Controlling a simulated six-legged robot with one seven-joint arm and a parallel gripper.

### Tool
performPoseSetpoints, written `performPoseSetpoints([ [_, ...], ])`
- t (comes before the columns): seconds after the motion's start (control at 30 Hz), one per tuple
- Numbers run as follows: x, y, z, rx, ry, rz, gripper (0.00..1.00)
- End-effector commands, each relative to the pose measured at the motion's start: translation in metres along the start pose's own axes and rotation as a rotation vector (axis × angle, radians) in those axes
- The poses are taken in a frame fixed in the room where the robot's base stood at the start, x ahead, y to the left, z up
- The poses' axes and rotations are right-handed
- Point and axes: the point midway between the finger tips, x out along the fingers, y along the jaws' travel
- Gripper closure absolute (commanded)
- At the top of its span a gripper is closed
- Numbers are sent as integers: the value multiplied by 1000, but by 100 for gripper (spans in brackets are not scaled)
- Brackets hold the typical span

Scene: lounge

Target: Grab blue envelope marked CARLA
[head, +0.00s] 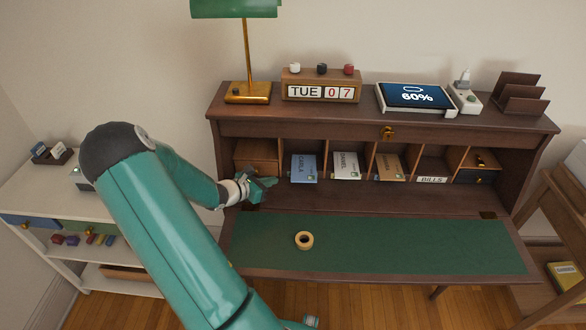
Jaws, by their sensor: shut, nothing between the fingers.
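The blue envelope marked CARLA (304,168) stands upright in a pigeonhole of the wooden desk (380,131), left of the middle. Its front faces me and nothing covers it. My gripper (268,184) is shut and empty. In the picture it is just left of the envelope and a little lower, in front of the left compartments, apart from the envelope.
A white envelope (346,166) and a tan envelope (388,168) stand in the pigeonholes to the right. A tape roll (304,240) lies on the green writing surface (400,245), which is otherwise clear. A lamp (247,55) stands on top.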

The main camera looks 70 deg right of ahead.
Motion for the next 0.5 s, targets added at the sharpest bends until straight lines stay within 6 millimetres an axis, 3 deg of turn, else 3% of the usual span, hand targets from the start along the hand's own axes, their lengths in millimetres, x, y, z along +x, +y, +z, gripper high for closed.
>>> performPoseSetpoints([
  [0.17, 15, 0, 6, 0, -2, -2, 100],
  [0.5, 76, -1, 28, 2, -1, -3, 100],
])
